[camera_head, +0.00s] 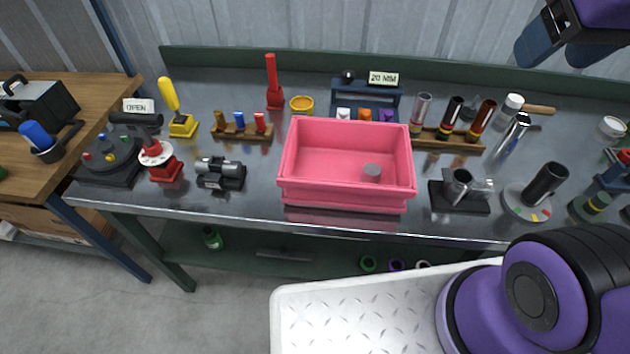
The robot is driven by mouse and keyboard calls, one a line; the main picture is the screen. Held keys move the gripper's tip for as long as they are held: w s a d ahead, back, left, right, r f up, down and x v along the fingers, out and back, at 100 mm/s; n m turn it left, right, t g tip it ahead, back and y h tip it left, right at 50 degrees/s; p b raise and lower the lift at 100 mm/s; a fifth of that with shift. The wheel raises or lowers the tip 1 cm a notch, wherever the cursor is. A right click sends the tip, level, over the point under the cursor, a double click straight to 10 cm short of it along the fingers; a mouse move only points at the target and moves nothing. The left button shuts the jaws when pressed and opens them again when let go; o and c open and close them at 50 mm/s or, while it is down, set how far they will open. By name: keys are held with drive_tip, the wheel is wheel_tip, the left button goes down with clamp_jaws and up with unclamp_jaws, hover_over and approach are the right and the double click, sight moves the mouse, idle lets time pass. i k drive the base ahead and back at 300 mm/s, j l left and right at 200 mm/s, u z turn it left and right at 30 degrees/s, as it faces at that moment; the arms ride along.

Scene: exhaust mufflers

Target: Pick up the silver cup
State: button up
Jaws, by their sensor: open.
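A silver cup-like piece (459,184) with a dark open top stands on a black base on the bench, right of the pink bin. My gripper (562,48) is at the top right, partly cut off by the picture edge. It is open, with nothing seen between its fingers, and is well apart from both pieces.
A rack of upright tubes (448,139) stands right of the bin. A dark cylinder on a round plate (545,184) stands at the right. A black-and-grey device (220,173) is left of the bin. The bench top (255,190) has bare metal along its front.

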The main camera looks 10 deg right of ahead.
sight(371, 172)
drive_tip(key=k+z, duration=0.15)
drive_tip(key=z, duration=0.35)
drive_tip(key=k+z, duration=0.15)
drive_tip(key=z, duration=0.3)
drive_tip(key=k+z, duration=0.15)
drive_tip(key=z, duration=0.35)
drive_tip(key=u, duration=1.45)
drive_tip(key=l+u, duration=0.15)
drive_tip(key=u, duration=0.2)
drive_tip(key=l+u, duration=0.2)
drive_tip(key=u, duration=0.15)
drive_tip(key=i+l, duration=0.05)
